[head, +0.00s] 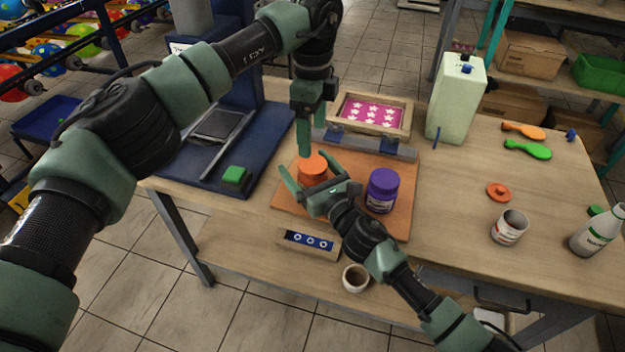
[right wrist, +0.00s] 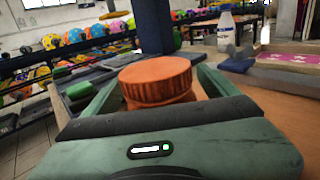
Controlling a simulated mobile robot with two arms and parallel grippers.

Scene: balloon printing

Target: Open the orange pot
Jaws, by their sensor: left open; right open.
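The orange pot (head: 312,169) stands upright on an orange-brown board (head: 404,219), with its ridged orange lid on. In the right wrist view the pot (right wrist: 157,80) sits between my right gripper's fingers. My right gripper (head: 308,186) is open around the pot's near side, its fingers on either side; contact cannot be told. My left gripper (head: 304,145) comes from above and points down just over the pot's lid; it is open, and part of it is hidden by its own finger in this view.
A purple pot (head: 383,190) stands on the same board, right of my right gripper. Behind is a framed pink star screen (head: 373,113). A green block (head: 234,175) lies at left. An orange lid (head: 498,192), a cup (head: 509,227) and a bottle (head: 596,232) stand at right.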

